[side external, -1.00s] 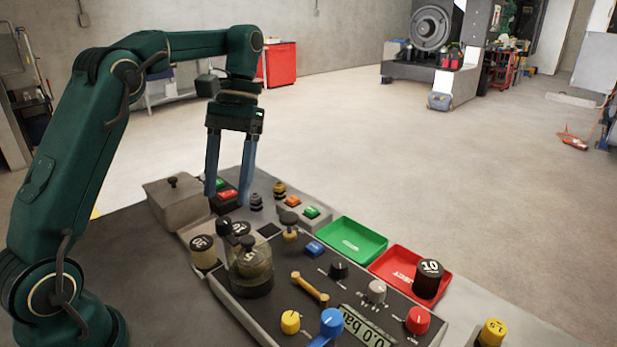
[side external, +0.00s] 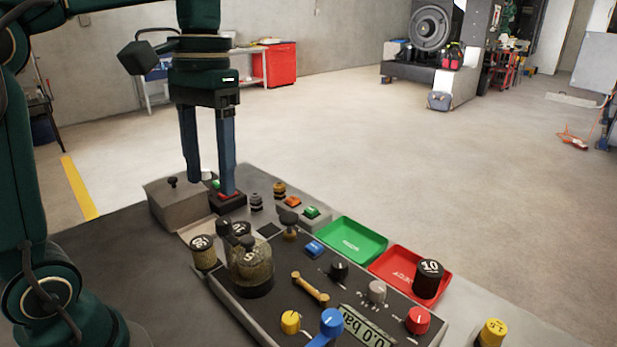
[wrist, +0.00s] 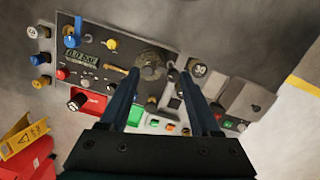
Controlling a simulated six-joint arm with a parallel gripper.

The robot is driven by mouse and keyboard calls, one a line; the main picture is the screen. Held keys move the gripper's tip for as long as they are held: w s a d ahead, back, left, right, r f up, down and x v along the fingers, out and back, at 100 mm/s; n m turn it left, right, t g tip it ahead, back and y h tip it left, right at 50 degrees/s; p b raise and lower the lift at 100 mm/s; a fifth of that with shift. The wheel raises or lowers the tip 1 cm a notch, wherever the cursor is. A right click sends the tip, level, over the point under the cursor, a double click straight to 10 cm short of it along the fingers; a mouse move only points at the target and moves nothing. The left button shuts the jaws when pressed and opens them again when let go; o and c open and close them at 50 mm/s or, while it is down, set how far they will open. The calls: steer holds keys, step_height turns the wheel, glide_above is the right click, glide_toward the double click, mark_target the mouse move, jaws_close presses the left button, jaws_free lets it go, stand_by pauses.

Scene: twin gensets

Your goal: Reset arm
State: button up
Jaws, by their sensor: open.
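My gripper (side external: 211,194) hangs pointing down over the far left part of the bench, beside the grey lidded box (side external: 176,203). Its two blue fingers are apart with nothing held between them. In the side view the fingertips overlap a small black box with a red button (side external: 229,197); I cannot tell if they touch it. In the wrist view my gripper (wrist: 166,75) also shows open, with the control panel (wrist: 105,42) below it.
A green tray (side external: 352,240) and a red tray (side external: 396,262) sit at the right; a black "10" weight (side external: 428,279) stands in the red one. A glass-domed vessel (side external: 251,268), several knobs and a blue lever (side external: 331,324) fill the panel.

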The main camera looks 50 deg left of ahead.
steer(key=s+d+f+m+t, duration=0.2)
steer(key=s+d+f+t, duration=0.1)
steer(key=s+f+t, duration=0.2)
step_height(320, 180, down, 3)
steer(key=shift+s+d+r+m+t, duration=0.15)
steer(key=shift+s+d+m+t, duration=0.2)
steer(key=shift+t, duration=0.55)
steer(key=shift+w+a, duration=0.1)
